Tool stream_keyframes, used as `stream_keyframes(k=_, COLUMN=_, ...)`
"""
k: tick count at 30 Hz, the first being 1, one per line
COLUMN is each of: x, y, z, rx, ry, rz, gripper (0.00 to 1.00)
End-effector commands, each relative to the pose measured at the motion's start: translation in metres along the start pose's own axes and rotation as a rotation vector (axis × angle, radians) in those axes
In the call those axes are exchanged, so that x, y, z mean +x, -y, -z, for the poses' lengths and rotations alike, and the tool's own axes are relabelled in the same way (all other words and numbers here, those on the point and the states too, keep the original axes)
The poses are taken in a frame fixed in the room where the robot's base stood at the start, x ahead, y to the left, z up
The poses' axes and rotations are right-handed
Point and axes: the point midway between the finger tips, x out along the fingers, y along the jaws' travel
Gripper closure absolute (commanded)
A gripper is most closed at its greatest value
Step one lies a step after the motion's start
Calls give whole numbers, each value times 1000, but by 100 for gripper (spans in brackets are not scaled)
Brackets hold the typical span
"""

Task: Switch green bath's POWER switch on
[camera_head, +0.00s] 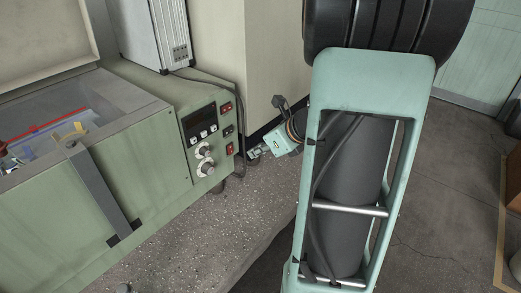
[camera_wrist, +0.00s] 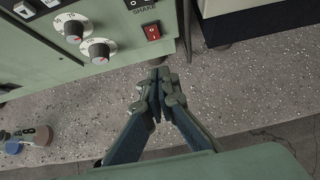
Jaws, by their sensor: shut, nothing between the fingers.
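The green bath (camera_head: 150,150) stands on the left of the bench in the head view. Its control panel has a display (camera_head: 199,122), two knobs and a column of switches: an upper red switch (camera_head: 226,108), a dark switch (camera_head: 228,130) and a lower red switch (camera_head: 230,149). The lower red switch also shows in the wrist view (camera_wrist: 152,32), below a label reading SHAKE. No POWER label is readable. My gripper (camera_wrist: 160,76) is shut and empty, in front of the panel and apart from it. In the head view my gripper (camera_head: 254,153) is just right of the lower red switch.
The bath's open basin (camera_head: 60,118) holds coloured items, with a grey bar across its front. A white boxy device (camera_head: 152,32) with a cable stands behind the bath. Small bottles (camera_wrist: 28,138) stand at left in the wrist view.

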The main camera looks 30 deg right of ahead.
Motion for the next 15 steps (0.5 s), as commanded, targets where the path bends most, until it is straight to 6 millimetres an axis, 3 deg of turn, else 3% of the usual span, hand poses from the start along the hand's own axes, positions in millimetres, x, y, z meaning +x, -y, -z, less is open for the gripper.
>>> stream_keyframes(k=1, x=14, y=-1, z=3, rx=1, ry=-2, rz=-3, gripper=100)
stream_keyframes(k=6, x=49, y=-1, z=2, rx=0, ry=-2, rz=-3, gripper=100)
stream_keyframes(k=15, x=75, y=0, z=-23, rx=-1, ry=0, rz=-1, gripper=100)
